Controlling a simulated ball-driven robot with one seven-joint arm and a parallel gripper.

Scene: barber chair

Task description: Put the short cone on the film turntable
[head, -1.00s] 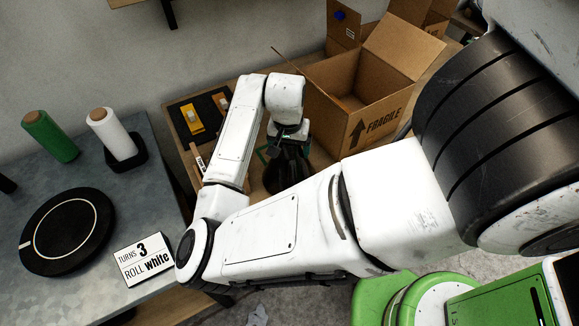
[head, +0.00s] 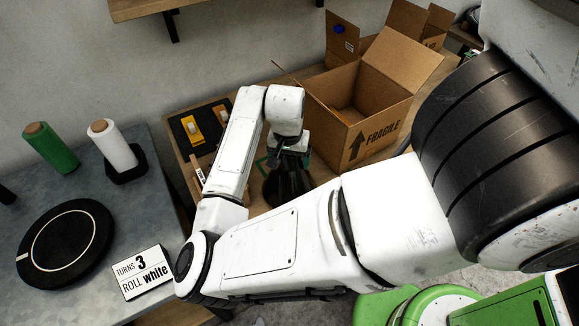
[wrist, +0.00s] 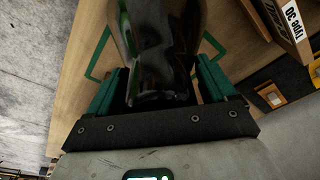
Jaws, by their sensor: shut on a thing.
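My gripper (head: 289,158) points down over the wooden table. In the wrist view its green fingers (wrist: 160,92) are shut on a dark, glossy body, which I take to be the short cone (wrist: 158,45). In the head view the dark cone (head: 288,184) widens toward its lower end and is partly hidden by my arm. I cannot tell whether it touches the table. The film turntable (head: 40,272) is a round black disc with a thin white ring, lying bare on the grey table at left, well apart from my gripper.
A white roll (head: 113,146) on a black base and a green roll (head: 52,148) stand behind the turntable. A sign (head: 143,272) reads "TURNS 3 ROLL white". An open cardboard box (head: 378,135) is close right of my gripper. Orange-yellow items (head: 193,128) lie on a black mat.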

